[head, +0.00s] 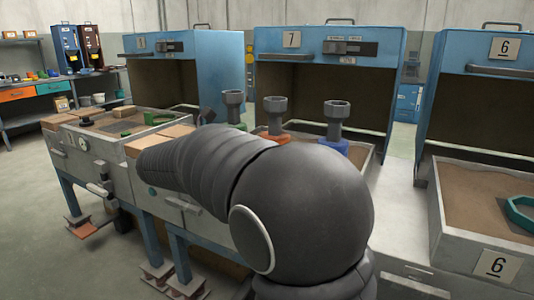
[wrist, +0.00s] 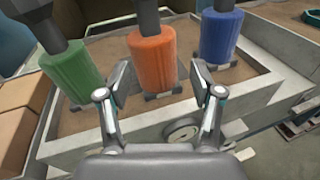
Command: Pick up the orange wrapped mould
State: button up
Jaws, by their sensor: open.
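The orange wrapped mould (wrist: 153,60) stands upright in a sand tray, between my open fingers in the wrist view. My gripper (wrist: 160,82) has one finger on each side of it. I cannot tell whether either finger touches it. In the head view its grey funnel top (head: 274,105) rises behind my arm, and only a little of its orange wrap (head: 272,137) shows. A green wrapped mould (wrist: 70,82) stands to its left and a blue wrapped mould (wrist: 220,36) to its right. In the head view my arm hides the gripper.
The sand tray's pale rim (wrist: 255,98) runs close around the moulds. Blue furnace hood 7 (head: 300,70) stands behind them. Hood 6 (head: 480,90) and its sand tray (head: 470,190) are at right. Tan bricks (wrist: 15,110) lie at left in the wrist view.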

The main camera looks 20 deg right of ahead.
aim_at(271, 129)
jog(key=shift+n+t+h, duration=0.3)
jog(key=shift+n+h, duration=0.1)
jog(key=shift+n, duration=0.1)
jog(key=shift+w+a+r+x, duration=0.1)
jog(key=shift+w+x, duration=0.1)
jog(key=shift+x, duration=2.05)
jog(key=shift+w+a+r+x, duration=0.15)
jog(key=shift+w+x, duration=0.1)
jog(key=shift+x, duration=2)
jog(key=shift+w+a+r+x, duration=0.1)
jog(key=shift+w+x, duration=0.1)
jog(key=shift+x, duration=2.05)
grip_shut()
